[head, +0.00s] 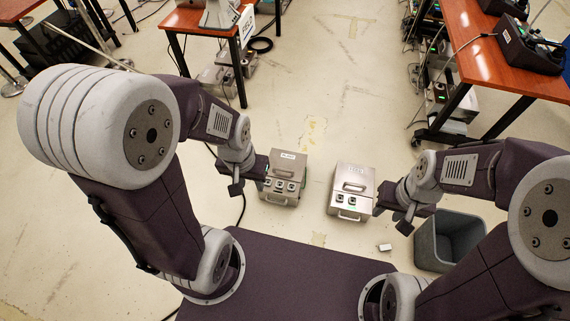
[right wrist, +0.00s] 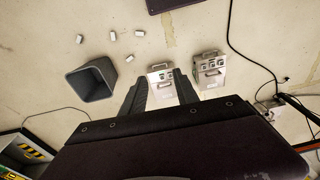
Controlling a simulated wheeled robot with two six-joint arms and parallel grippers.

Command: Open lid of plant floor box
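Two silver metal boxes stand on the floor ahead of me. The left box (head: 283,180) has a handled lid, a small white label and dark square sockets on its front. The right box (head: 352,192) has a top handle and a front handle; both lids look shut. My left gripper (head: 249,178) is open, above and left of the left box. My right gripper (head: 393,211) is open and empty, right of the right box. In the right wrist view the right box (right wrist: 160,77) shows between its fingertips (right wrist: 160,82).
A grey bin (head: 425,245) stands on the floor below my right arm. A small white block (head: 385,247) lies near it, and several more show in the right wrist view (right wrist: 139,33). Red-brown tables stand at the back left (head: 190,20) and right (head: 485,60). Floor between is clear.

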